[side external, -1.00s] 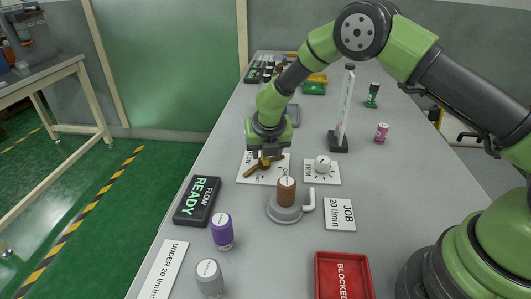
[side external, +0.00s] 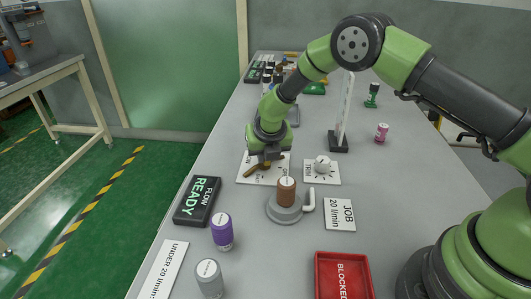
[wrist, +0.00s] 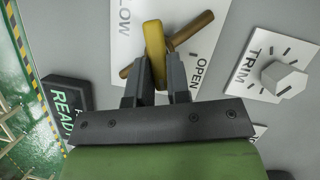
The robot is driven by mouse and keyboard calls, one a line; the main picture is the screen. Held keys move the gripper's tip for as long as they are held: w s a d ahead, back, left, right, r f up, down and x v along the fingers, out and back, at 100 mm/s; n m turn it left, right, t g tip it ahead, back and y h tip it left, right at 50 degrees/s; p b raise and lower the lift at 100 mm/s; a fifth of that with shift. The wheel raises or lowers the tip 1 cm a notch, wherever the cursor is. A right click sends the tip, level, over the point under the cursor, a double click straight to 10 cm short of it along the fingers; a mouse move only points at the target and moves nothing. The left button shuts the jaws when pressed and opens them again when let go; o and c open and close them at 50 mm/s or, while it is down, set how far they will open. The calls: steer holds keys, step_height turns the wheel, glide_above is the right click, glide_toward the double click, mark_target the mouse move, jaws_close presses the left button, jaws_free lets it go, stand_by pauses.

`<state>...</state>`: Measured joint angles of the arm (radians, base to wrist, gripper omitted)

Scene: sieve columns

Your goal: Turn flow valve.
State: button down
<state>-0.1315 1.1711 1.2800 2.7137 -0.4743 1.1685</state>
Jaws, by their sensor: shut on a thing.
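The flow valve sits on a white plate (side external: 246,178) on the grey bench, left of the trim knob. Its brown bar (side external: 257,169) lies slantwise across the plate; it also shows in the wrist view (wrist: 196,25). A yellow piece (wrist: 155,45) of the valve crosses the bar. My gripper (side external: 266,161) is at the valve, pointing down and tilted. In the wrist view my gripper (wrist: 154,72) has its fingers on either side of the yellow piece, shut on it. The plate reads "OPEN" on one side; my gripper hides part of the plate in the side view.
The white trim knob (side external: 322,164) is close on the right. In front are a grey stand (side external: 284,214) holding a brown cylinder (side external: 286,192), and a "FLOW READY" sign (side external: 197,201). A tall clear panel (side external: 344,110) stands behind right. A red tray (side external: 342,276) lies nearer.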

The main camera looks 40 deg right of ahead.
steer(key=shift+s+d+n+y, duration=0.1)
steer(key=shift+n+y, duration=0.2)
steer(key=shift+n, duration=0.8)
steer(key=c, duration=1.1)
jaws_free()
steer(key=v, duration=1)
steer(key=shift+s, duration=0.15)
steer(key=shift+f, duration=0.1)
